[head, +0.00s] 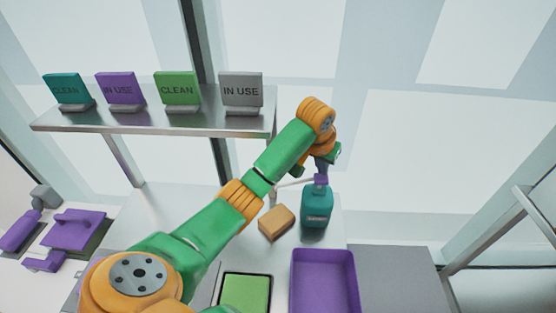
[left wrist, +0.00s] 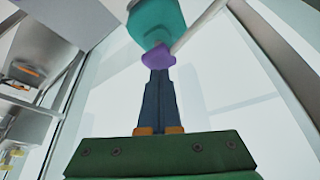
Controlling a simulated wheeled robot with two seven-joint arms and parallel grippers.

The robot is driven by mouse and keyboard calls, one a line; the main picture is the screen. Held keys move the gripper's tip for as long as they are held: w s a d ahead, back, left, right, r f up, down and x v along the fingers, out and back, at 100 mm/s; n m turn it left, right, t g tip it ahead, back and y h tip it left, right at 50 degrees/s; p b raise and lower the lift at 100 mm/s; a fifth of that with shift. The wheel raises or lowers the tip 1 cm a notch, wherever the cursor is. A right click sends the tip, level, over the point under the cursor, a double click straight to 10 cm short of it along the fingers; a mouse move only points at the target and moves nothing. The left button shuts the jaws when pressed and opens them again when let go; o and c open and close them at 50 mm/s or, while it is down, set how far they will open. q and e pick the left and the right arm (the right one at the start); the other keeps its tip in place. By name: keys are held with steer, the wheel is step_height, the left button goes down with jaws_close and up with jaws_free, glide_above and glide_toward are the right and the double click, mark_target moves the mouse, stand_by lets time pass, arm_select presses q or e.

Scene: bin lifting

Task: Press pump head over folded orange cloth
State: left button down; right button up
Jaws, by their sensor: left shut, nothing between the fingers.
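A teal bottle (head: 317,207) with a purple pump head (head: 321,180) stands upright on the work surface. A pale spout reaches left from the pump head. An orange-tan block (head: 276,222), seemingly the folded cloth, lies left of the bottle. My left gripper (head: 321,168) points down at the top of the pump head, fingers shut and empty. In the left wrist view the closed fingertips (left wrist: 158,72) meet or nearly meet the purple pump head (left wrist: 158,56); contact is not certain. The teal bottle (left wrist: 155,18) shows beyond. My right gripper is not in view.
A raised shelf (head: 150,124) behind carries several CLEAN and IN USE signs. A purple tray (head: 325,282) and a green pad (head: 245,291) are in front. Purple items (head: 75,230) lie at far left. Grey surface (head: 400,280) is clear at right.

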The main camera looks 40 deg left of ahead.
arm_select(q)
steer(key=shift+s+f, duration=0.1)
steer(key=shift+f, duration=1.05)
steer(key=shift+r+p, duration=0.7)
steer(key=shift+r, duration=0.75)
step_height(320, 180, up, 6)
